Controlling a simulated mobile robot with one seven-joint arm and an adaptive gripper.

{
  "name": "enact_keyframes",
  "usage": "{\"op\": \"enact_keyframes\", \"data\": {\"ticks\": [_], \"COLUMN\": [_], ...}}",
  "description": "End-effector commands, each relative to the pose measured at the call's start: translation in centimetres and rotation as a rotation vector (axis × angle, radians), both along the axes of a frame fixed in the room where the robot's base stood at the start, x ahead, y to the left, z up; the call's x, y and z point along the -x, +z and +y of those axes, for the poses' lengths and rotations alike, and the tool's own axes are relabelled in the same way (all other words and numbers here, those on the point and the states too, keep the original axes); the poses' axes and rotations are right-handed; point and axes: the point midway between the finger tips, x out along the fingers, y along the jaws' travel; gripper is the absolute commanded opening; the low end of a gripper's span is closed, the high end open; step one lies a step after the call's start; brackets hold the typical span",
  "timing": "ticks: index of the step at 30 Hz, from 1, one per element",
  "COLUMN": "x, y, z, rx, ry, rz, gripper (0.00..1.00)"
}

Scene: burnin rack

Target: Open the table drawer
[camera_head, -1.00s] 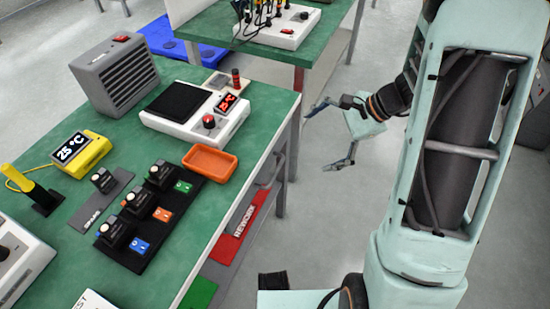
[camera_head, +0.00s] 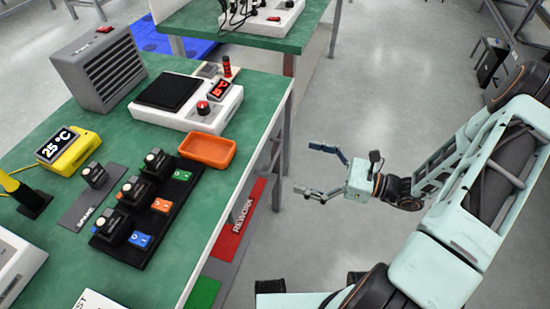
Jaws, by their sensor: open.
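The green-topped table (camera_head: 185,225) fills the left of the view. Its right side, below the top's edge, is seen at a steep angle. I cannot clearly make out the drawer front or its handle, so I cannot tell how far the drawer is out. My gripper (camera_head: 305,168) is open and empty. Its two fingers point left toward the table's right side, with a gap of bare floor between them and the table legs.
On the table stand a grey heater box (camera_head: 98,72), a white hotplate device (camera_head: 185,118), an orange tray (camera_head: 205,164) and a yellow thermometer (camera_head: 66,150). A red floor mat (camera_head: 238,222) lies beside the table. A second green table (camera_head: 205,22) stands behind.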

Motion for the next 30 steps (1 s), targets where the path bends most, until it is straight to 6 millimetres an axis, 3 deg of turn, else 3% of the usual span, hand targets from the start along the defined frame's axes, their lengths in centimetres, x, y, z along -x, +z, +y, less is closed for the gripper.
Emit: {"op": "enact_keyframes", "data": {"ticks": [6, 12, 25, 30], "x": [-1.4, -2.4, -2.8, -2.8], "y": [-0.2, -0.1, 0.0, 0.0], "z": [4.2, 6.7, 7.7, 7.7], "rx": [0.001, 0.002, 0.003, 0.004], "ry": [0.005, 0.003, 0.002, 0.001], "rz": [-0.001, 0.0, 0.0, -0.001], "gripper": [1.0, 1.0, 1.0, 0.81]}}
